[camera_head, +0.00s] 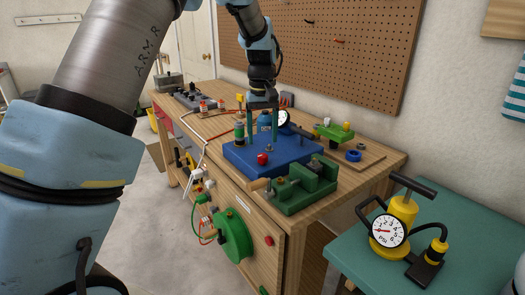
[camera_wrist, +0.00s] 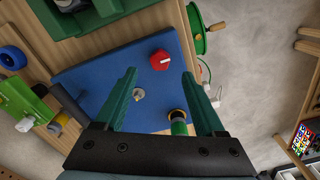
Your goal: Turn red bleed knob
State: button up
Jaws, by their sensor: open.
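The red bleed knob (camera_head: 262,159) sits on top of a blue plate (camera_head: 240,155) on the wooden workbench. In the wrist view the red knob (camera_wrist: 162,60) shows a white mark on its top and lies beyond and between my fingertips. My gripper (camera_head: 262,120) is above the back of the blue plate, pointing down, with its green fingers apart. In the wrist view my gripper (camera_wrist: 158,75) is open, and nothing is between its fingers. The fingers do not touch the knob.
A green vise (camera_head: 300,188) stands in front of the plate. A brass-topped green fitting (camera_wrist: 178,118) and a small metal fitting (camera_wrist: 138,94) rise from the plate near my fingers. A round gauge (camera_head: 283,117) stands behind. A yellow pump (camera_head: 402,212) stands on a teal table to the right.

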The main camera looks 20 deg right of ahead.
aim_at(262, 155)
notch_tip(262, 155, up, 5)
jog(key=shift+r+b, duration=0.1)
jog(key=shift+b, duration=0.25)
jog(key=a+f+n, duration=0.1)
jog(key=a+f, duration=0.1)
jog(key=a, duration=0.9)
jog(key=a+f, duration=0.2)
jog(key=a, duration=0.9)
jog(key=s+a+f, duration=0.2)
jog(key=s+a, duration=0.3)
jog(key=a, duration=0.2)
jog(key=s+a+f+t, duration=0.1)
jog(key=s+a+f, duration=0.1)
jog(key=s+a, duration=0.4)
jog(key=shift+a+f+n+t, duration=0.3)
jog(key=shift+a+f, duration=0.05)
jog(key=shift+a, duration=0.15)
